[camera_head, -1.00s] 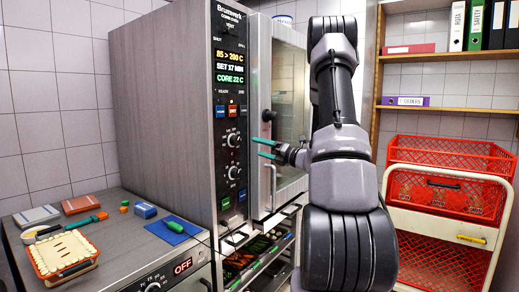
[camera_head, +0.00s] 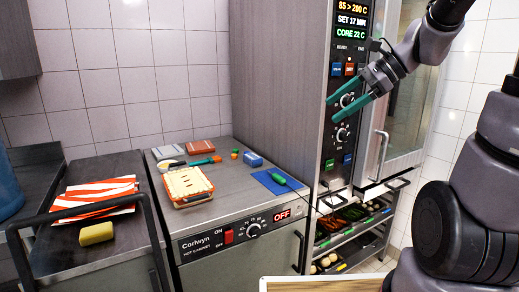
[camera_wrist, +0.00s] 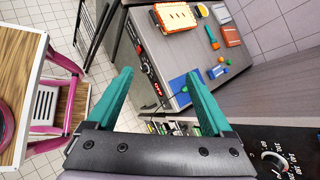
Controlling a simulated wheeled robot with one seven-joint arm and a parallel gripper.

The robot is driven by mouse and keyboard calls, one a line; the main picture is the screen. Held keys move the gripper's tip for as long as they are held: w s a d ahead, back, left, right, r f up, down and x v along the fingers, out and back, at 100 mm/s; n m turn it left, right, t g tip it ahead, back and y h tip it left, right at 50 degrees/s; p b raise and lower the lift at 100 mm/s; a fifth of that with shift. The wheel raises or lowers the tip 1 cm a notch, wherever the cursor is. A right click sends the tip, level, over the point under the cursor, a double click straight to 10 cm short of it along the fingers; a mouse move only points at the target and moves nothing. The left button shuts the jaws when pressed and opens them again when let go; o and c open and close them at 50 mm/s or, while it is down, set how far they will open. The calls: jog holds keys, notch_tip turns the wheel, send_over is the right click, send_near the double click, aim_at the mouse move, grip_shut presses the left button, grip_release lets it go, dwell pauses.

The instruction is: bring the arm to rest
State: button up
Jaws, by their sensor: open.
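My gripper (camera_head: 362,97) is at the upper right in the head view, in front of the oven's control panel. Its two teal fingers are apart with nothing between them. In the wrist view my gripper (camera_wrist: 160,92) shows the same teal fingers spread wide, with the hot cabinet's side and the floor beyond them. My arm (camera_head: 425,45) reaches in from the right and bends down to the left toward the panel. I cannot tell whether the fingertips touch the panel.
The combi oven (camera_head: 280,90) stands behind the hot cabinet (camera_head: 225,215), which bears a pie-like dish (camera_head: 188,185), a blue mat (camera_head: 268,182) and small items. A cart (camera_head: 105,250) at left holds striped cloths (camera_head: 95,198) and a yellow sponge (camera_head: 96,233). A wooden-topped table (camera_wrist: 18,70) shows in the wrist view.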

jog(key=s+d+r+n+t+h, duration=0.1)
jog(key=s+d+n+h, duration=0.1)
jog(key=n, duration=0.4)
jog(key=s+d+r+n+t+h, duration=0.2)
jog(key=s+d+n+h, duration=0.1)
jog(key=s+n+h, duration=0.2)
jog(key=s+n, duration=0.1)
jog(key=s, duration=0.1)
jog(key=shift+s+r+n+t, duration=0.25)
jog(key=shift+s+n+t, duration=0.05)
jog(key=shift+d, duration=0.1)
